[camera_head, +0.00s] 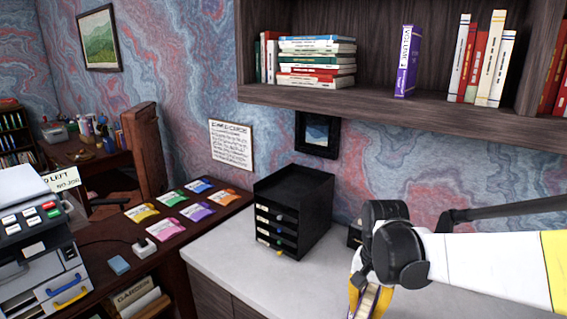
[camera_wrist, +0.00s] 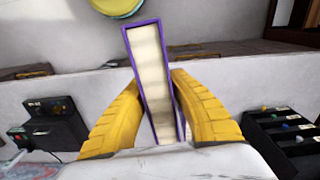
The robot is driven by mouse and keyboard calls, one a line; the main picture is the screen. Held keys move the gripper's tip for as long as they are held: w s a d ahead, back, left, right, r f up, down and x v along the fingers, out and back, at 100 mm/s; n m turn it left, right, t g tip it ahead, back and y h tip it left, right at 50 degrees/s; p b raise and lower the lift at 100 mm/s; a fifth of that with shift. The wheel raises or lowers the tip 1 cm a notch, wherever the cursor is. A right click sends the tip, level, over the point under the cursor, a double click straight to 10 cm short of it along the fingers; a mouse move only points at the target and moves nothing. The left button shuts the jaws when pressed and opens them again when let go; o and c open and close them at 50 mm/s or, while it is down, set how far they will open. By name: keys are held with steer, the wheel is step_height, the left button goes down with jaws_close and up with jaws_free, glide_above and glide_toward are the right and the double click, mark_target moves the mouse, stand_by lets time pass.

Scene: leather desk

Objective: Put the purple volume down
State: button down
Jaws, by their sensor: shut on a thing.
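A purple-covered volume (camera_wrist: 150,85) with cream pages is between the two yellow fingers of my gripper (camera_wrist: 155,110) in the wrist view. The fingers are shut on it from both sides, and its page edges face the camera. In the head view my gripper (camera_head: 370,300) is at the lower right, over or near the pale counter (camera_head: 215,258), cut by the bottom edge. A cream strip between its fingers is the little that shows of the held volume there. Another purple book (camera_head: 408,62) with white spine lettering stands upright on the wall shelf.
A black drawer unit (camera_head: 293,210) stands on the counter left of my gripper. A small dark box (camera_head: 354,235) is partly hidden behind my arm. The shelf (camera_head: 400,107) holds a book stack (camera_head: 317,62) and upright books (camera_head: 482,58). Bare counter lies before the drawers.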

step_height(320, 180, down, 21)
steer(key=n+b, duration=0.6)
steer(key=b, duration=0.5)
steer(key=shift+w, duration=0.2)
steer(key=shift+r, duration=0.1)
